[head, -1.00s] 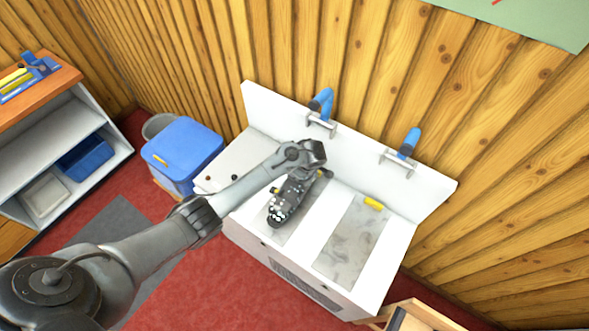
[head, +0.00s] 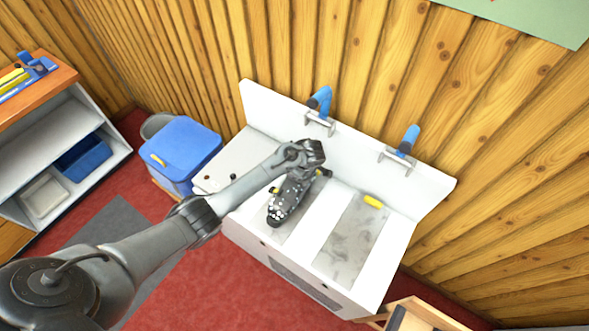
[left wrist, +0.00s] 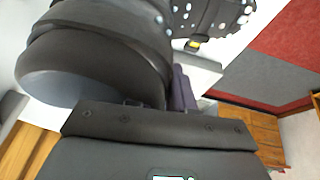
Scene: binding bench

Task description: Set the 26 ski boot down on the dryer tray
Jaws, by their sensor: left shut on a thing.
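The ski boot (head: 286,205) is dark with pale studs, and I cannot read a size on it. It lies lengthwise over the left grey tray (head: 287,233) of the white dryer bench. I cannot tell whether it touches the tray or hangs just above it. My left gripper (head: 316,168) is shut on the boot at its far end, beside the back panel. In the left wrist view the boot (left wrist: 95,65) fills the upper left, close against the dark gripper body. The fingertips are largely hidden. My right gripper is not in view.
The right grey tray (head: 350,247) is empty except for a yellow piece (head: 373,202) at its far end. Blue-handled fixtures (head: 320,105) stand on the back panel. A blue bin (head: 182,152) is left of the bench. A wooden-topped shelf (head: 60,130) stands further left.

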